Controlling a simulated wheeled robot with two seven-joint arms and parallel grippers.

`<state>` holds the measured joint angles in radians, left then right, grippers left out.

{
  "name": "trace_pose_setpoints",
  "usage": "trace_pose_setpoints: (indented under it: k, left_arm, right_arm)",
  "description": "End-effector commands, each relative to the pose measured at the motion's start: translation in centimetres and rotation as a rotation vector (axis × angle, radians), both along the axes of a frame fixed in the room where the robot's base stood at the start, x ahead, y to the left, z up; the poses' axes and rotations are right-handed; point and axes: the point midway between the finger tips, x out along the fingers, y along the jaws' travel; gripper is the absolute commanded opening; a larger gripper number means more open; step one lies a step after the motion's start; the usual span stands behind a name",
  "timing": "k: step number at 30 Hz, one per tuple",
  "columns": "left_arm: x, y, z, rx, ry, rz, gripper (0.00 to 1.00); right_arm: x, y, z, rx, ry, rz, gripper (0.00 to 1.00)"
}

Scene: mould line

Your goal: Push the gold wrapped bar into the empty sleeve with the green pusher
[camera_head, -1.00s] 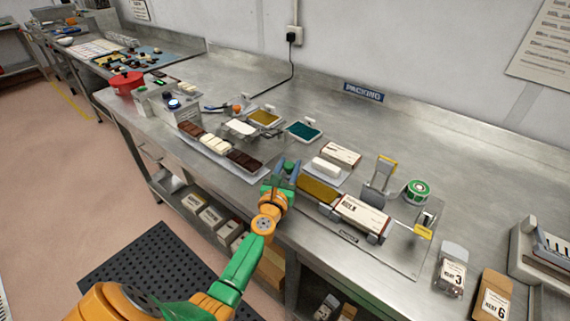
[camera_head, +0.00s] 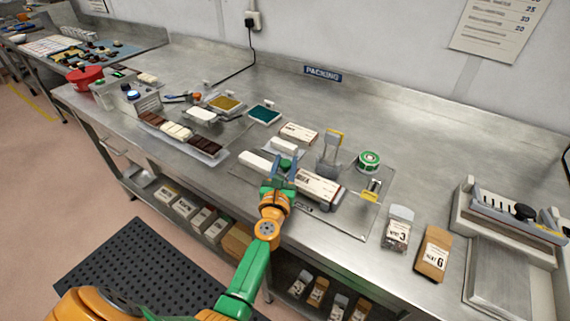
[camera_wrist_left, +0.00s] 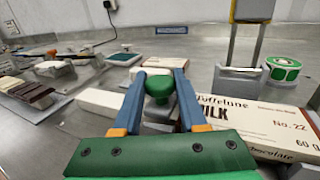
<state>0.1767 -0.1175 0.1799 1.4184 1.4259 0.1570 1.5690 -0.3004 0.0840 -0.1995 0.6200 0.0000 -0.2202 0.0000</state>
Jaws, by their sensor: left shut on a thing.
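My left gripper (camera_head: 281,165) is shut on the green pusher (camera_wrist_left: 159,86), whose round green knob sits between the fingertips in the left wrist view. The gripper is at the left end of the cream and brown sleeve (camera_head: 322,189), which lies flat in its holder. The sleeve's printed side also shows in the left wrist view (camera_wrist_left: 250,127). The gold wrapped bar does not show in either current view; whether it is inside the sleeve or behind the gripper cannot be told. My right gripper is not in view.
A long white block (camera_head: 257,161) lies left of the gripper. An upright grey stand (camera_head: 330,155) with a yellow top and a green tape roll (camera_head: 369,161) stand behind the sleeve. A chocolate tray (camera_head: 209,150) is at left.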

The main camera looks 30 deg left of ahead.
Motion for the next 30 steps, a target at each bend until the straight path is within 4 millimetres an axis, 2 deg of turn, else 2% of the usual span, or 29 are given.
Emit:
trace_pose_setpoints:
  k: [4, 5, 7, 17, 24, 30]
  left_arm:
    - [0.0, -0.2, -0.3, -0.004, 0.005, -0.006, 0.00]
    - [0.0, -0.2, -0.3, -0.004, 0.005, -0.006, 0.49]
    - [0.0, -0.2, -0.3, -0.003, 0.004, -0.005, 0.68]
    - [-0.3, -0.2, -0.1, -0.002, 0.003, -0.003, 0.70]
    - [-4.9, -1.8, -0.2, -0.004, 0.005, -0.003, 0.70]
    - [-6.7, -2.5, -0.2, -0.002, 0.005, -0.004, 0.70]
  right_arm:
    - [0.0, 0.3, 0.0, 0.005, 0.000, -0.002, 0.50]
    - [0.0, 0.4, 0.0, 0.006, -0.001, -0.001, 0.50]
    - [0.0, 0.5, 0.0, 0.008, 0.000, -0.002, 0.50]
    - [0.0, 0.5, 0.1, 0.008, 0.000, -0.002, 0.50]
    - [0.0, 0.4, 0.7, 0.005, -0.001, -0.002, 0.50]
    - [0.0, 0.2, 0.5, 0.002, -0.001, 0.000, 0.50]
